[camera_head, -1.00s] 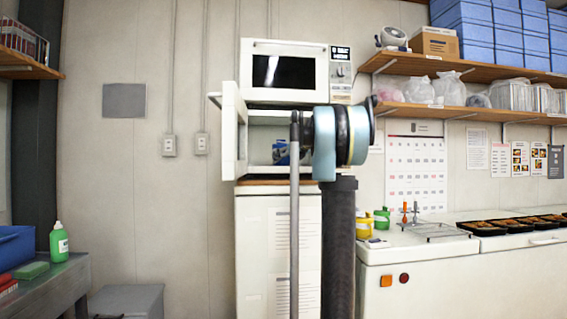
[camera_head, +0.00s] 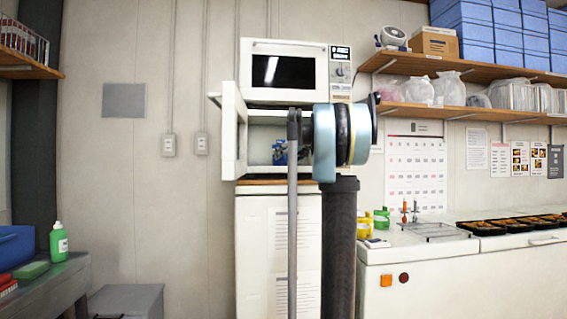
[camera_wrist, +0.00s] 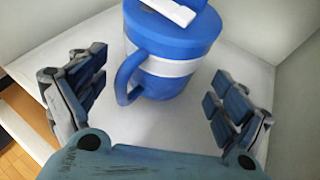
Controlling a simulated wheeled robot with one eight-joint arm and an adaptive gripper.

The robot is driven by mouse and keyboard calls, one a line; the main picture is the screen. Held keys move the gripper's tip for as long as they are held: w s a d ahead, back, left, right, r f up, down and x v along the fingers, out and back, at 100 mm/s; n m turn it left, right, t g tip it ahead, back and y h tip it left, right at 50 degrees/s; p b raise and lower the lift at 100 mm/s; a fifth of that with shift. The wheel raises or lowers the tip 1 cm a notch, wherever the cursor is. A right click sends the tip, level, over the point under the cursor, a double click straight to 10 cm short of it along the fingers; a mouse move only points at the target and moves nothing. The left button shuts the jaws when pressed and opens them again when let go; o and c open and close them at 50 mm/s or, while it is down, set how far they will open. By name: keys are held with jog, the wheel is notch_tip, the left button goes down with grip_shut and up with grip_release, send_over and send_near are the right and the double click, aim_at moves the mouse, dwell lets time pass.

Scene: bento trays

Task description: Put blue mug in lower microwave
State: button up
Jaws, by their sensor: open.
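The blue mug (camera_wrist: 170,45) has a white band, a handle at its left and a white piece on top. It stands upright on the white floor of the lower microwave (camera_wrist: 110,35), in the wrist view. My gripper (camera_wrist: 160,80) is open, its fingers spread to the left and right of the mug's near side, with gaps between. In the head view the lower microwave (camera_head: 258,137) has its door (camera_head: 229,135) swung open to the left. My arm reaches across its opening and hides much of the inside. A small blue patch shows inside; I cannot tell whether it is mug or finger.
An upper microwave (camera_head: 285,72) with a dark window sits on top, its door shut. A counter (camera_head: 440,275) with black trays (camera_head: 520,222) and green and yellow mugs (camera_head: 372,220) is at the right.

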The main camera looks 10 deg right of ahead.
jog(key=v, duration=0.9)
jog(key=shift+r, duration=0.1)
jog(key=s+a+f+n+g+h, duration=0.1)
jog(key=s+a+f+n+g, duration=0.3)
jog(key=s+f+n, duration=0.6)
jog(key=s+a+f+n+g, duration=0.2)
jog(key=s+a+f+n, duration=0.4)
jog(key=s+f, duration=0.8)
jog(key=s+d+f+n+g+h, duration=0.1)
jog(key=s+f+n, duration=0.4)
jog(key=f, duration=0.5)
jog(key=s+d+f+n+g+h, duration=0.1)
jog(key=s+f+n, duration=0.4)
jog(key=s+f, duration=0.5)
jog(key=s+d+f+n+g+h, duration=0.1)
jog(key=s+f+n+g+h, duration=0.1)
jog(key=s+f+n, duration=0.3)
jog(key=s+f+h, duration=0.1)
jog(key=s+f, duration=0.2)
jog(key=f, duration=0.4)
jog(key=shift+d, duration=0.4)
